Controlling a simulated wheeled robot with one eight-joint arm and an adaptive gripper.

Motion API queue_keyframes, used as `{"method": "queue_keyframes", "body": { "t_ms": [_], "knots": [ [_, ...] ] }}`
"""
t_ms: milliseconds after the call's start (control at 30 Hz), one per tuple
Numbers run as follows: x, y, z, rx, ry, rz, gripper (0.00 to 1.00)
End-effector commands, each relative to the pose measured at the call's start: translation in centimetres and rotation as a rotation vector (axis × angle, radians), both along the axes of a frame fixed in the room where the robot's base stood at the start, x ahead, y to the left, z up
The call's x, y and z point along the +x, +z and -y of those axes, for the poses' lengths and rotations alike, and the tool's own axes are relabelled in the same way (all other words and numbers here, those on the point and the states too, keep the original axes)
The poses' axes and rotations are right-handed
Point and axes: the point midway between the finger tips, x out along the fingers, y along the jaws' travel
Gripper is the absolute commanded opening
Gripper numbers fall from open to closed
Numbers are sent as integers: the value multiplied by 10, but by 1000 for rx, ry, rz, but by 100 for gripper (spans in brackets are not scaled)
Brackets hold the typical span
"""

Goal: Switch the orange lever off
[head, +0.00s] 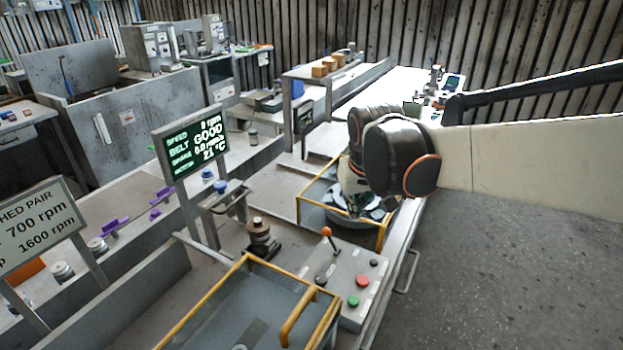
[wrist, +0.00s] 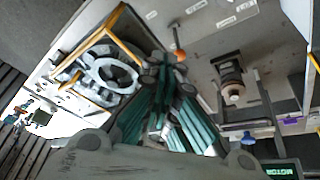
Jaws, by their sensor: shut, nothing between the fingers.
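The orange lever (head: 326,232) stands on a grey control box (head: 345,275) in the head view. Its round orange knob is on a thin dark stem that leans up and left from the box. In the wrist view the orange knob (wrist: 180,55) shows just past my fingertips, a little to their right. My gripper (wrist: 165,75) is shut and empty, with its green-and-grey fingers pointing toward the lever area. I cannot tell whether the fingertips touch the lever. In the head view the fingers are mostly hidden by my dark wrist.
The box also carries a red button (head: 362,282), a green button (head: 353,301) and black knobs. A yellow-framed guard (head: 300,318) stands at the front, and another yellow frame (head: 383,235) surrounds a round housing under my arm.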

Motion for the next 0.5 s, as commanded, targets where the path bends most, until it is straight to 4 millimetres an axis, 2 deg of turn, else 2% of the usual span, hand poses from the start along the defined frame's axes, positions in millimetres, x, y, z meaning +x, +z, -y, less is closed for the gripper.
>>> {"method": "queue_keyframes", "body": {
  "t_ms": [33, 167, 300, 500],
  "knots": [
    [15, 6, -6, -5, 8, -13, 0],
    [45, 4, -21, -23, 24, -47, 0],
    [76, -3, -37, -41, 41, -82, 0],
    [111, -20, -59, -64, 62, -127, 0]
  ]
}}
